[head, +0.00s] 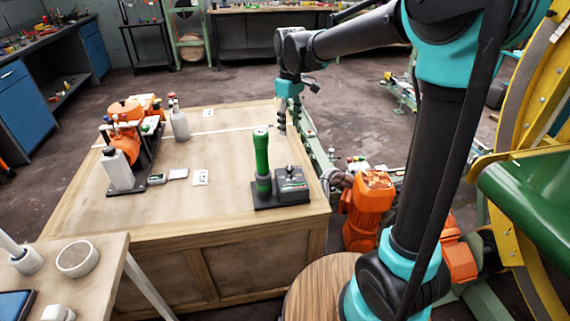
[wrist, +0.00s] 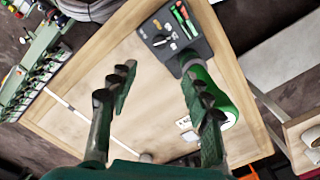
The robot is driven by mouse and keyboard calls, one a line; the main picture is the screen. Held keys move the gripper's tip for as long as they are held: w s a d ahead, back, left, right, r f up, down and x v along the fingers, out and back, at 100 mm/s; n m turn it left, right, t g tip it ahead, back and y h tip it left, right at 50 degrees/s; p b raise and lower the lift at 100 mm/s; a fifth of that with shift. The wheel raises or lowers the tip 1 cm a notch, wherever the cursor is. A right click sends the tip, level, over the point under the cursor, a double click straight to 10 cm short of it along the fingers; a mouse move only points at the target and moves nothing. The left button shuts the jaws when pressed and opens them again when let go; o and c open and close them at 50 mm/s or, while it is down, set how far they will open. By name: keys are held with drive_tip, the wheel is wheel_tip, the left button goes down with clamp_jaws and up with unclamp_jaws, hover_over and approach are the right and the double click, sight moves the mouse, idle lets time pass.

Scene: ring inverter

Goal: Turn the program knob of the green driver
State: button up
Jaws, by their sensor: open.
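The green driver (head: 262,155) stands upright on a dark base (head: 265,206) near the table's front right corner. Beside it on the same base is a grey box (head: 292,187) with a small knob-like part on top. In the wrist view the box (wrist: 160,22) shows a pale knob-like part and green and red marks; the driver's green body (wrist: 222,85) is partly hidden behind a finger. My gripper (head: 289,123) is above the table's right edge, behind and above the driver. Its fingers (wrist: 158,78) are spread and empty, touching nothing.
The wooden table (head: 225,195) has free room in its middle. An orange machine (head: 125,112) and a white-grey bottle (head: 179,122) stand at its left. Another orange machine (head: 370,205) stands right of the table. A small table (head: 100,250) is at front left.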

sight(290, 167)
wheel_tip(290, 167, down, 17)
drive_tip(key=shift+r, duration=0.15)
idle(0.5)
clamp_jaws()
drive_tip(key=shift+m, duration=0.3)
drive_tip(key=m, duration=0.3)
drive_tip(key=shift+m, duration=2.1)
